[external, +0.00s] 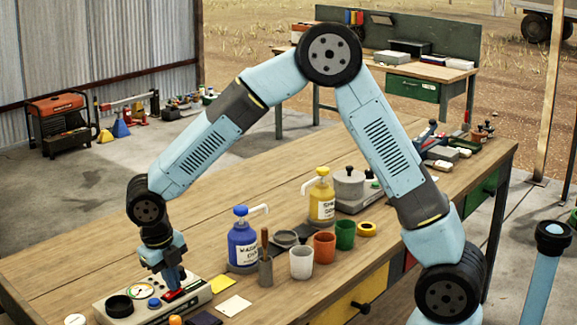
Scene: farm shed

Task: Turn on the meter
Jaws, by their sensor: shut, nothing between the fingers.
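The meter (187,304) is a low, pale box at the near left of the wooden table. Its top carries a black round knob (119,306), a small round dial (141,291), a blue round part (154,303) and a red part (184,294) near its right side. My gripper (174,287) points down over the meter, shut and empty, with its tips at or just above the red part. I cannot tell whether they touch it. The gripper hides part of the meter's top.
A blue pump bottle (242,243), a brown-handled tool (265,265) and several cups, including a white one (301,262), stand right of the meter. The table behind the meter is clear.

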